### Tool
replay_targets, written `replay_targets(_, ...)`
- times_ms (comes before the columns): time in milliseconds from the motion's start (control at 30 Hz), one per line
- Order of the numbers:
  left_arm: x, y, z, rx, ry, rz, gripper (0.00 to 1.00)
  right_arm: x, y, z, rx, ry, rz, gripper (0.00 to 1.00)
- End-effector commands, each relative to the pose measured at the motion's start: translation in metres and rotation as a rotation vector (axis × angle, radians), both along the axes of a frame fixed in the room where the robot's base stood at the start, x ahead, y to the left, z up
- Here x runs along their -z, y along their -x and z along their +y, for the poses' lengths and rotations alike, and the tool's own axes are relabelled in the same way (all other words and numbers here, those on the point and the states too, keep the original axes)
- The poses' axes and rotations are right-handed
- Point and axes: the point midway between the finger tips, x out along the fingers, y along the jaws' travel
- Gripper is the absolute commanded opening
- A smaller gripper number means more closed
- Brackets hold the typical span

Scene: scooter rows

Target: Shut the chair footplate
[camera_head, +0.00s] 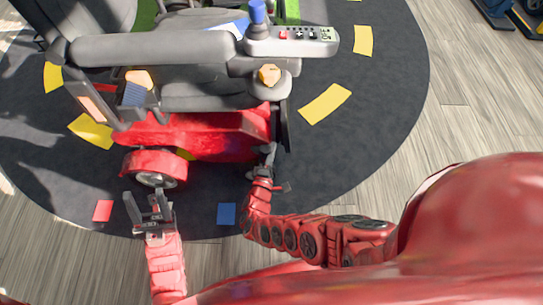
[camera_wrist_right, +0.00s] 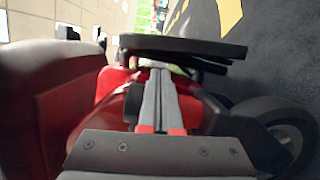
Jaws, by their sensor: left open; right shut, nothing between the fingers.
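The chair is a powered wheelchair with a red base (camera_head: 200,130), standing on a dark round mat. Its footplate (camera_head: 284,128) appears as a thin dark plate at the right end of the base. In the right wrist view the footplate (camera_wrist_right: 185,47) is seen nearly edge-on and looks roughly upright, close to the red body. My right gripper (camera_head: 269,150) is shut and empty beside the footplate's near end; its fingers (camera_wrist_right: 160,75) point toward the plate. Whether they touch is unclear. My left gripper (camera_head: 150,203) is open and empty, just in front of the red-covered wheel (camera_head: 155,170).
The grey armrest (camera_head: 150,48) and the joystick panel (camera_head: 290,40) overhang the base. A dark wheel (camera_wrist_right: 275,125) is close at the right in the wrist view. The mat (camera_head: 370,120) right of the chair is clear, with yellow floor marks (camera_head: 325,104).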

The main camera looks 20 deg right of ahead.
Motion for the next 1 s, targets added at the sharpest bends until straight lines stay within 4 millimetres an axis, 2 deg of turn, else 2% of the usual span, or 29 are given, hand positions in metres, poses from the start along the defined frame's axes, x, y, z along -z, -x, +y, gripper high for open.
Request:
replay_targets(200,0.014,-0.002,-0.005,0.012,-0.027,0.003,0.5,0.001,-0.032,-0.019,0.002,0.001,-0.004,0.0)
replay_targets(367,0.017,-0.003,-0.007,0.017,-0.04,0.005,0.5,-0.001,-0.044,-0.027,0.002,0.002,-0.005,0.0)
replay_targets(1000,0.014,-0.003,-0.007,0.017,-0.038,0.006,0.5,-0.004,-0.046,-0.03,0.002,-0.013,-0.007,0.0)
